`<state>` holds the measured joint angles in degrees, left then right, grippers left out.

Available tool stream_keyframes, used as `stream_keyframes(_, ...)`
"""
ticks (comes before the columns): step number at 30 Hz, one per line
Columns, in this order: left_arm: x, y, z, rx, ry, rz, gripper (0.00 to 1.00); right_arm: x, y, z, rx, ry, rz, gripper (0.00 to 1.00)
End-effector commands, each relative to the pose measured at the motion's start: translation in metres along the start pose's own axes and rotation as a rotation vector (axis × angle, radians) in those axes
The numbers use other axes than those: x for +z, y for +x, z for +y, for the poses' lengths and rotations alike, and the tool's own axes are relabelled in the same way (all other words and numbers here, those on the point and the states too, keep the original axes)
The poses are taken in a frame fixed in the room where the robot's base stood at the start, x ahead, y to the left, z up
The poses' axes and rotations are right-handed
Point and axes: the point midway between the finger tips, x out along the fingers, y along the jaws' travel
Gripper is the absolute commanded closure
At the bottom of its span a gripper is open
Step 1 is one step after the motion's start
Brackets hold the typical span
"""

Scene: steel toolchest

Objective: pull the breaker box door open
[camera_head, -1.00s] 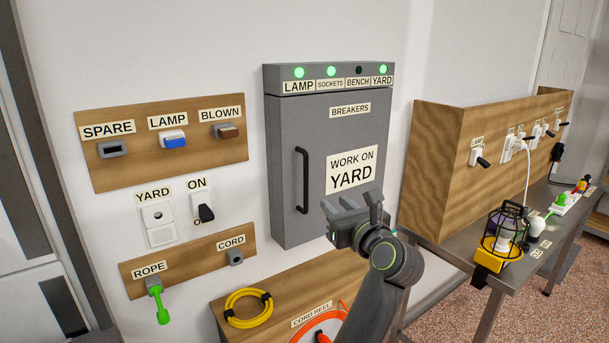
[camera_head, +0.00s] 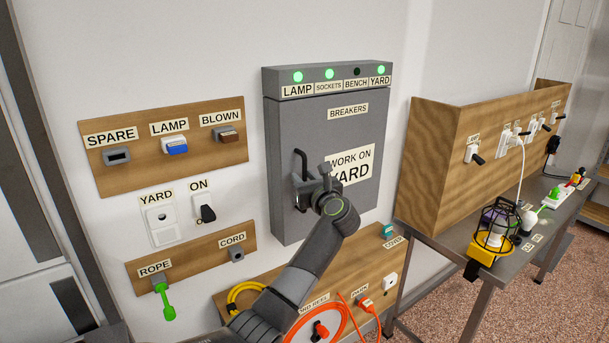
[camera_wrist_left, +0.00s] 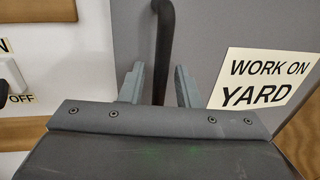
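The grey breaker box door (camera_head: 312,125) is shut, with a "BREAKERS" label and a "WORK ON YARD" sign (camera_head: 358,163). Its black vertical bar handle (camera_head: 299,160) is on the door's left side. My left gripper (camera_head: 306,187) is at the handle's lower half and hides part of it. In the left wrist view the handle (camera_wrist_left: 163,45) runs down between the two open fingers (camera_wrist_left: 158,88), with gaps visible on both sides. The handle's lower end is hidden behind the gripper body. My right gripper is in neither view.
Lights sit along the box top (camera_head: 328,76); the "BENCH" one is dark. Below is a wooden board (camera_head: 375,265) with an orange cord reel (camera_head: 318,325). A steel bench (camera_head: 455,240) stands right.

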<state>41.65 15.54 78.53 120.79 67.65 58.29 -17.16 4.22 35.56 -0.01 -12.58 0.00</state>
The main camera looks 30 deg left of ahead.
Motion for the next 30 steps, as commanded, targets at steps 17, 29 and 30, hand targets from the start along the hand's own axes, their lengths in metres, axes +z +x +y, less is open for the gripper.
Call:
stream_keyframes(17,-0.0004,0.0038,0.0002,0.0,0.001,0.0,0.99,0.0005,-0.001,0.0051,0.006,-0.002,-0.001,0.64)
stream_keyframes(29,-0.0016,0.0023,-0.0007,0.008,0.0,0.001,1.0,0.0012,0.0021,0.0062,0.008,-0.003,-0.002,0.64)
stream_keyframes(30,-0.0023,0.0013,-0.0012,0.014,0.0,0.001,1.0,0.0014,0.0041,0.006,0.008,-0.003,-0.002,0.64)
